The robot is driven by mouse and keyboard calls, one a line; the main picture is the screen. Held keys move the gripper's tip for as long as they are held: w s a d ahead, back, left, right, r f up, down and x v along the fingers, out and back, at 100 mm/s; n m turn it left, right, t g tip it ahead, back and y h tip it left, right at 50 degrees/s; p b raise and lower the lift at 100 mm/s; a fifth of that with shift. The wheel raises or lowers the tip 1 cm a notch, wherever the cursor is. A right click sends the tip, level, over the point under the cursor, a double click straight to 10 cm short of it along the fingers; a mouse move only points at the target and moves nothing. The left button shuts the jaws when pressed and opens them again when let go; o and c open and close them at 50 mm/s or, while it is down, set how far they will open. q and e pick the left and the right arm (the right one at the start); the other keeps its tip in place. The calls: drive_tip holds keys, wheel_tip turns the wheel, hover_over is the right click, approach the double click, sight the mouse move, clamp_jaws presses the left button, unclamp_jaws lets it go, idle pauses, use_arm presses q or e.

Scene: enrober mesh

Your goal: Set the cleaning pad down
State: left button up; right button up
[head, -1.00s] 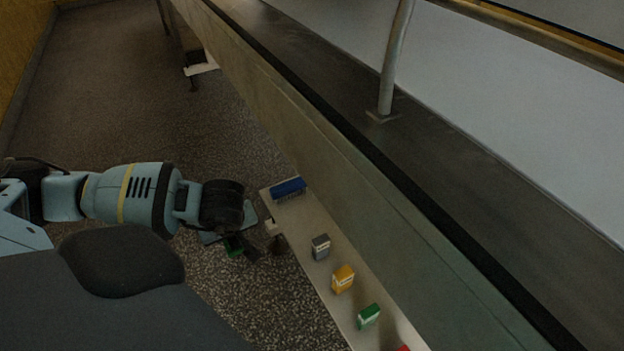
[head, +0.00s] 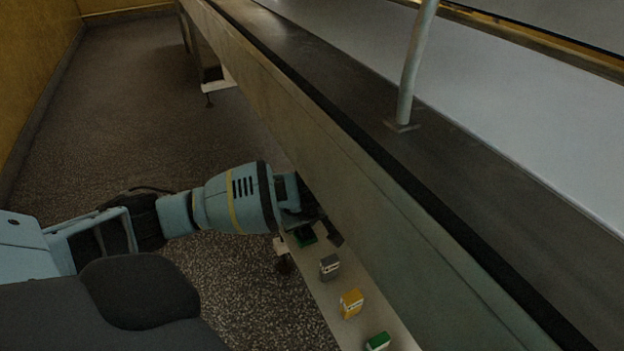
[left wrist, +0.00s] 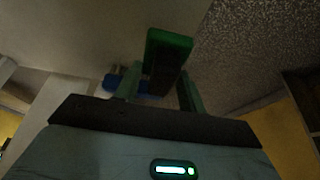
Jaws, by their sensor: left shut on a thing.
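The cleaning pad looks like a green and dark block. It shows as a green patch (head: 306,237) in the head view and up close in the left wrist view (left wrist: 169,44). My left gripper (head: 320,232) is shut on it, over the far end of the narrow shelf (head: 318,290). In the left wrist view the pad sits between the two fingers (left wrist: 160,88). I cannot tell whether the pad touches the shelf. My right gripper is not in view.
On the shelf stand a grey box (head: 329,267), a yellow box (head: 351,303) and a green box (head: 377,342). A blue brush (left wrist: 115,80) shows behind the fingers in the left wrist view. A long conveyor side wall (head: 400,215) runs along the shelf's right.

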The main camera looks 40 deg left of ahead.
sight(311, 230)
use_arm(q)
drive_tip(key=shift+w+d, duration=0.2)
drive_tip(key=shift+w, duration=0.35)
drive_tip(key=shift+w+d, duration=0.2)
drive_tip(key=shift+w, duration=0.4)
drive_tip(key=shift+f, duration=0.1)
wheel_tip(311, 230, down, 4)
drive_tip(key=shift+r+b, duration=0.2)
drive_tip(key=shift+b, duration=0.6)
drive_tip(key=shift+r, duration=0.15)
drive_tip(key=o, duration=1)
